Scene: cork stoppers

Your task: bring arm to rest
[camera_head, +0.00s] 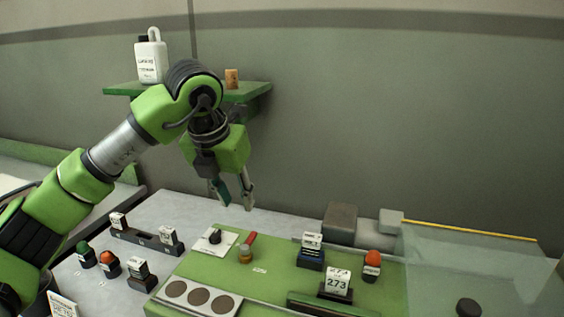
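My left arm comes in from the left, with its elbow bent high in front of the shelf. My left gripper (236,203) points down above the back edge of the table, its two fingers apart with nothing visible between them. A small brown cork stopper (231,79) stands on the green wall shelf (256,92), behind and above the gripper, apart from it. My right gripper is not in view.
A white jug (151,60) stands on the shelf. A clear panel (470,262) covers the right.

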